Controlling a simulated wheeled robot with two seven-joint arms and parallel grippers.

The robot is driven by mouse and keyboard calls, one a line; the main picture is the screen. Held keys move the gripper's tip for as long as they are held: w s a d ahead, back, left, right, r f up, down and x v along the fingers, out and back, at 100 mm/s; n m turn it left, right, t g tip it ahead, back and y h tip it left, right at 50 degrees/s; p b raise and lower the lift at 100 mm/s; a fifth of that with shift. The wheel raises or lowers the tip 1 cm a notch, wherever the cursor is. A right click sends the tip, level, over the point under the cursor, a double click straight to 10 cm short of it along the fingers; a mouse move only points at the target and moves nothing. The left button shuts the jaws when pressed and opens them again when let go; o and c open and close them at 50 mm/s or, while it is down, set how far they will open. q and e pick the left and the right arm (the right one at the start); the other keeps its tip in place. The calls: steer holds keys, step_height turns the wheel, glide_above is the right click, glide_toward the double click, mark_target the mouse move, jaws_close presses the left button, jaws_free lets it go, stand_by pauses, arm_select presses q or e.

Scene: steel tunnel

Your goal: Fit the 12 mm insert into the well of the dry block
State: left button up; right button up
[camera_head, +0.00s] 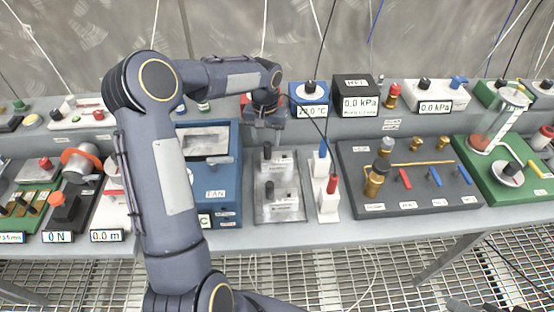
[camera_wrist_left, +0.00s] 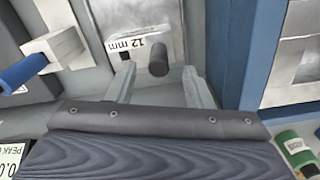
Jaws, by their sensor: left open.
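The 12 mm insert shows as a dark upright knob (camera_head: 267,151) at the far end of a grey metal rack (camera_head: 278,218). In the left wrist view the knob (camera_wrist_left: 158,60) stands beside an upside-down "12 mm" label. My left gripper (camera_head: 264,122) is open and empty, just behind and above the knob. In the wrist view its fingers lie on either side of the knob, apart from it. The blue dry block (camera_head: 226,190) stands directly left of the rack; I cannot make out its well.
A second dark knob (camera_head: 268,189) stands nearer on the rack. A white stand (camera_head: 328,205) with blue and red handles is close on the right, then a dark valve board (camera_head: 405,190). A temperature box (camera_head: 310,98) stands behind. My left arm covers the bench's left middle.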

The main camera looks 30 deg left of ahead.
mark_target(267, 143)
arm_select(q)
step_height(267, 143, down, 6)
steer(key=shift+w+r+p, duration=0.15)
steer(key=shift+r+p, duration=0.1)
steer(key=shift+p, duration=0.4)
jaws_close()
steer(key=shift+r, duration=0.1)
